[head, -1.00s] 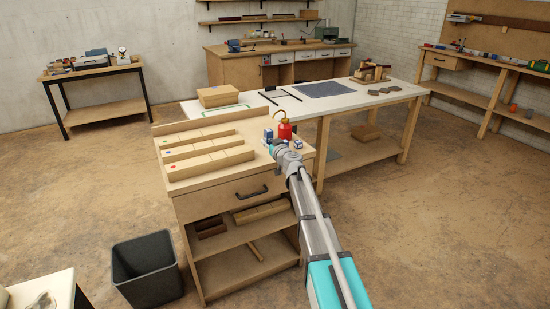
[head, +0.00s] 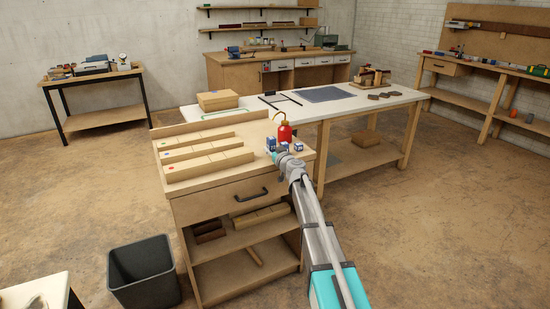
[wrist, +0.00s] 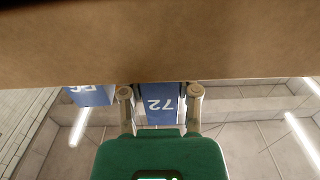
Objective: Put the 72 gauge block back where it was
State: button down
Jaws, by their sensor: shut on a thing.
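The 72 gauge block (wrist: 160,106) is a blue and white block marked 72. In the wrist view it sits between the two fingers of my gripper (wrist: 160,94), which is shut on it. The wrist picture is upside down, with the wooden bench top (wrist: 160,45) across its top, right by the block; I cannot tell whether they touch. A second blue block (wrist: 91,95) with a partly hidden number stands beside it, apart. In the head view my gripper (head: 279,151) is at the bench's right end among small blue and white blocks (head: 298,147), partly hiding them.
A red oil can (head: 284,132) stands just behind the blocks. Several long wooden trays (head: 209,164) lie on the left of the bench. A white-topped table (head: 400,97) adjoins behind and to the right. A black bin (head: 144,271) stands on the floor at front left.

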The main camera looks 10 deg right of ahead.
jog(key=shift+f+b, duration=0.6)
jog(key=shift+f, duration=0.35)
jog(key=shift+f, duration=0.1)
jog(key=shift+c, duration=1.7)
grip_release()
jog(key=shift+r, duration=0.2)
jog(key=v, duration=1.2)
jog(key=shift+s, duration=0.1)
